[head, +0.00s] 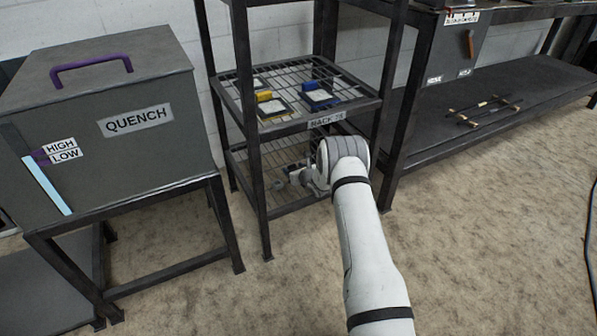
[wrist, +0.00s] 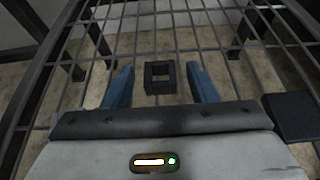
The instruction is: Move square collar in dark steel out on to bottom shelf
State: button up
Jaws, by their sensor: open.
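The square collar (wrist: 147,78), a small dark steel frame with a square opening, is on the wire shelf (wrist: 85,75) in the wrist view. My gripper (wrist: 162,80) is open, its two blue fingers one on each side of the collar, with a gap on both sides. The collar appears untouched; I cannot tell the height of the fingertips over the wires. In the head view my gripper (head: 302,177) is at the rack's bottom shelf (head: 290,204), partly hidden by my wrist. I cannot make out the collar there.
A dark flat block (wrist: 292,115) lies at the right in the wrist view. The upper wire shelf (head: 355,92), with yellow (head: 272,107) and blue (head: 318,96) items, is above my gripper. Black rack posts (head: 252,130) stand around it. A quench tank (head: 110,110) is at the left.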

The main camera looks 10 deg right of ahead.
jog(key=p+v, duration=0.5)
jog(key=v, duration=0.7)
jog(key=shift+w+r, duration=0.1)
jog(key=shift+r, duration=0.05)
